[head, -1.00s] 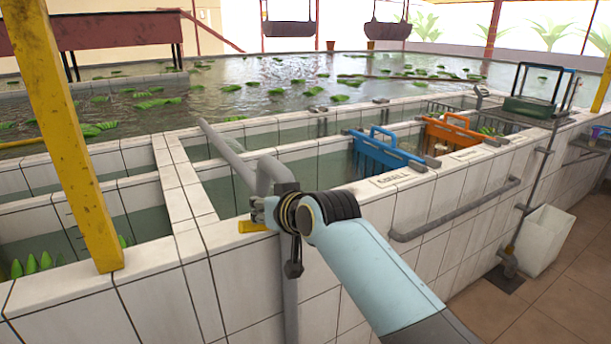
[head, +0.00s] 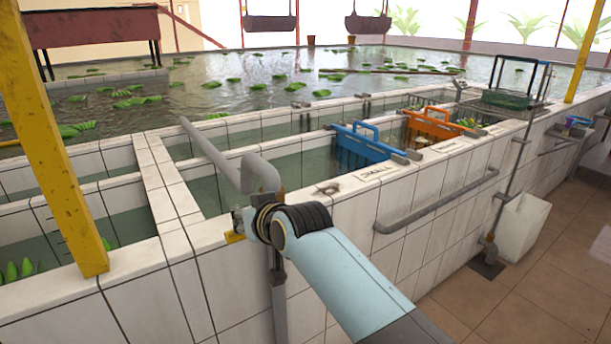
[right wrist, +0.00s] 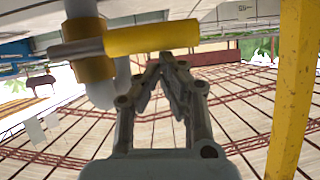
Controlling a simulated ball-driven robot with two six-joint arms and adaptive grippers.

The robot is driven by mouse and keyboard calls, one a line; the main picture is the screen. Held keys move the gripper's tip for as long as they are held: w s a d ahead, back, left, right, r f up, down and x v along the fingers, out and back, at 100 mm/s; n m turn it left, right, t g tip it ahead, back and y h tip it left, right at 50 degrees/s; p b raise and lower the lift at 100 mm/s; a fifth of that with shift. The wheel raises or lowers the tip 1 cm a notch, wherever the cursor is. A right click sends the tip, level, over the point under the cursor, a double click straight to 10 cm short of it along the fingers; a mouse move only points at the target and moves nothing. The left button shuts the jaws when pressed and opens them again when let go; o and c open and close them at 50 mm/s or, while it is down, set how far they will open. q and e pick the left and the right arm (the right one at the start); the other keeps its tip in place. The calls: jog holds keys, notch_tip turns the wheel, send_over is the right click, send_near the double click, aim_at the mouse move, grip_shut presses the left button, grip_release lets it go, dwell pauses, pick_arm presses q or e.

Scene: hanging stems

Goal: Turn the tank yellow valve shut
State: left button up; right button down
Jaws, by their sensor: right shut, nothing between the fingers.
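The yellow valve handle (right wrist: 150,38) lies sideways in the right wrist view, with a grey stem and a yellow collar (right wrist: 90,68) on a pale pipe. In the head view only a small yellow piece (head: 234,237) shows at the tank rim, beside the grey pipe (head: 262,175). My right gripper (right wrist: 168,60) is shut and empty, its fingertips close to the handle's lower edge; I cannot tell whether they touch. In the head view my right gripper (head: 241,222) is at the pipe, mostly hidden by my wrist. My left gripper is not in view.
White-tiled tank walls (head: 155,265) run across the front. A yellow post (head: 55,150) stands at the left. A grey rail (head: 435,203) is on the wall. Open floor lies at the right.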

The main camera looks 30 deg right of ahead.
jog(key=shift+r, duration=0.15)
jog(key=r+p, duration=0.4)
jog(key=shift+w+r, duration=0.25)
jog(key=a+f+b+v, duration=0.1)
jog(key=b+v, duration=0.1)
jog(key=v, duration=0.6)
jog(key=s+d+f+g+b, duration=0.15)
jog(key=s+f+b, duration=0.35)
jog(key=f, duration=0.9)
jog(key=s+d+f+g+b, duration=0.1)
jog(key=s+f+g+b, duration=0.35)
jog(key=f, duration=0.85)
jog(key=s+d+f+b, duration=0.2)
jog(key=s+f, duration=0.5)
jog(key=f, duration=0.7)
jog(key=s+d+f+g+h+b, duration=0.1)
jog(key=s+d+f+g+b, duration=0.15)
jog(key=s+f, duration=0.7)
jog(key=s+d+f+g+h+b, duration=0.1)
jog(key=s+d+f+g+b, duration=0.15)
jog(key=s+f, duration=0.7)
jog(key=s+d+f, duration=0.1)
jog(key=s+f, duration=0.2)
jog(key=s, duration=0.5)
jog(key=s+d+f+g+b, duration=0.1)
jog(key=s+f, duration=0.2)
jog(key=s, duration=0.5)
jog(key=shift+d+n, duration=0.2)
jog(key=shift+n, duration=0.2)
